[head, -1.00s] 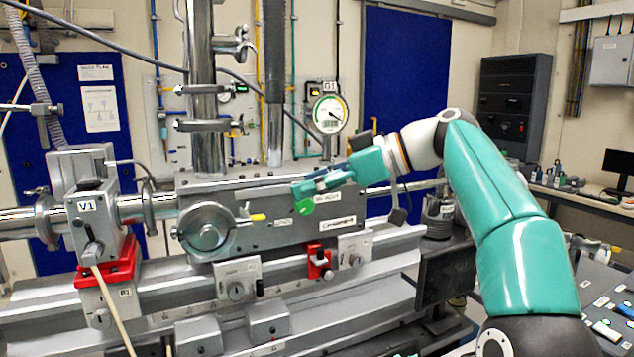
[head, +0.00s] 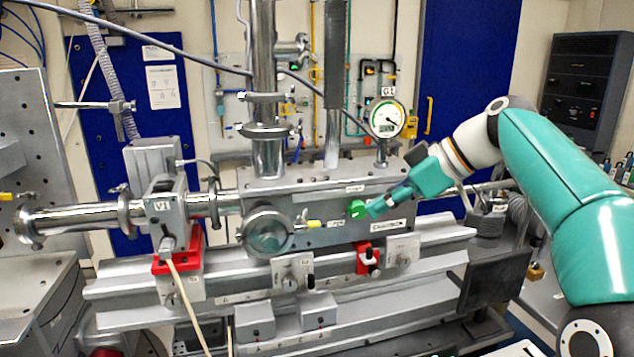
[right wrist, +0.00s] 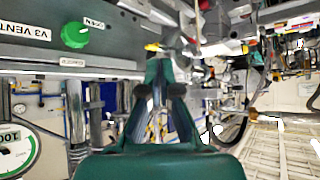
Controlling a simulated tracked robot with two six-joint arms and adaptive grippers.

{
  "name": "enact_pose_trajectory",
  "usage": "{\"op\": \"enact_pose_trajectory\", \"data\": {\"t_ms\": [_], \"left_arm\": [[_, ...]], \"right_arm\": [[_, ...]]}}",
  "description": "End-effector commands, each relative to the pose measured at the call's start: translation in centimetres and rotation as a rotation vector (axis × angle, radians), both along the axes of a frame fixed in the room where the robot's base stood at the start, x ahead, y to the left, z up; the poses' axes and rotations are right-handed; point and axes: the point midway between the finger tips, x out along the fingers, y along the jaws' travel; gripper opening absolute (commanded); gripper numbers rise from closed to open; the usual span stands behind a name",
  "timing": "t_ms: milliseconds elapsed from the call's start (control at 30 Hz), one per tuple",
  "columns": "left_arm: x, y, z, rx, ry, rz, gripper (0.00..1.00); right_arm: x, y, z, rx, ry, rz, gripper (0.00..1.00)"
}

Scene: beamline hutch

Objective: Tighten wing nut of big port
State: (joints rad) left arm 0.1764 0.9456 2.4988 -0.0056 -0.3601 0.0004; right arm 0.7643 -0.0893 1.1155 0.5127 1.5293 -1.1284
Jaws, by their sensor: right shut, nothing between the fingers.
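The big port (head: 268,234) is a round metal flange on the front of the grey chamber (head: 335,212), with a clamp around it. A small metal fitting, which looks like its wing nut (head: 301,220), sits at the clamp's right side, too small to tell its turn. A yellow-tipped piece (head: 314,224) points right beside it. My right gripper (head: 373,209) is shut and empty, right of the port and by the green knob (head: 357,209) in the head view. In the right wrist view its fingertips (right wrist: 165,60) meet, with the green knob (right wrist: 75,35) apart to their left. My left gripper is out of view.
A round gauge (head: 387,118) stands above the chamber's right end. Valve V1 (head: 168,214) with its red bracket is left of the port. A rail with a red clamp (head: 367,258) runs below. Vertical pipes (head: 265,130) rise from the chamber top.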

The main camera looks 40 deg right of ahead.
Motion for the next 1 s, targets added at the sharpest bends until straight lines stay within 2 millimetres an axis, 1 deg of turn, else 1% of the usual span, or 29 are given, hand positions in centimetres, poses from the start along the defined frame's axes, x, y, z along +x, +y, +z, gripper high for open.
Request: {"op": "enact_pose_trajectory", "data": {"t_ms": [33, 100, 200, 333, 467, 800, 867, 1000], "left_arm": [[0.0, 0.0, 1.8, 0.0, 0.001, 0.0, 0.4], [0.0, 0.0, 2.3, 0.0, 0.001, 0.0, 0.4], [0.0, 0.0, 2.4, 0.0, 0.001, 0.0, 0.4], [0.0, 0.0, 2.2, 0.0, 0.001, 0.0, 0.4], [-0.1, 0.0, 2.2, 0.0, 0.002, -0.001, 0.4], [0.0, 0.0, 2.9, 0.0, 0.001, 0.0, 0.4], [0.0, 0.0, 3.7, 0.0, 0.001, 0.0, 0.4], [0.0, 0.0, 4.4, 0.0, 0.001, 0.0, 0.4]], "right_arm": [[-0.1, 0.3, 1.7, 0.0, 0.005, 0.008, 0.0], [0.0, 0.6, 2.5, -0.002, -0.002, 0.013, 0.0], [0.2, 0.9, 2.5, -0.001, -0.005, 0.019, 0.0], [1.0, 1.2, 1.6, 0.0, -0.004, 0.02, 0.0], [2.3, 1.8, 0.3, 0.001, -0.005, 0.023, 0.0], [7.1, 3.7, -4.2, 0.0, -0.004, 0.022, 0.0], [8.1, 4.1, -3.7, -0.002, -0.006, 0.022, 0.0], [9.7, 4.7, -3.8, -0.001, -0.007, 0.021, 0.0]]}}
